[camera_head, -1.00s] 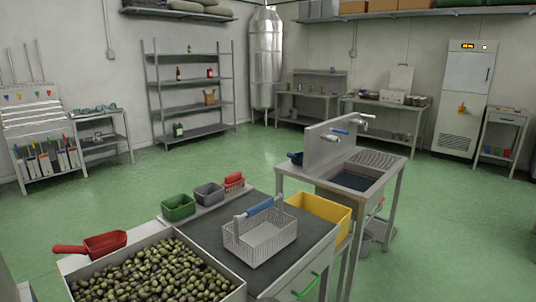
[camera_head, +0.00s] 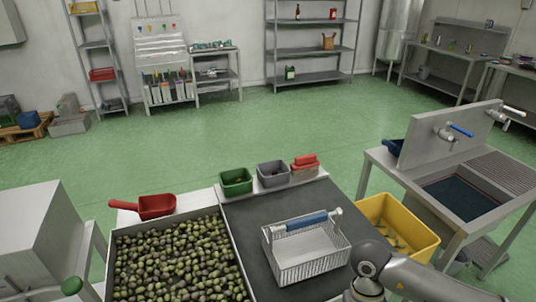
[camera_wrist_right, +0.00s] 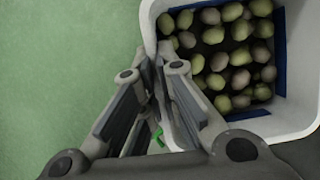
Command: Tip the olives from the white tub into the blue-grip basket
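The blue-grip basket (camera_head: 306,262) is a white mesh basket with a blue grip across its top. It stands upright on the dark table top in the head view, and its visible inside looks empty. The white tub (camera_wrist_right: 149,22) shows in the right wrist view, holding green and purplish olives (camera_wrist_right: 222,55) and dark blue patches along its inner walls. My right gripper (camera_wrist_right: 156,72) has its fingers close together at the tub's left wall and appears closed on it. The tub and right gripper are outside the head view; only my right arm shows there. My left gripper is in neither current view.
A big bin of olives (camera_head: 172,262) with a red scoop (camera_head: 157,206) lies left of the basket. A yellow crate (camera_head: 412,238) and sink (camera_head: 458,196) stand right.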

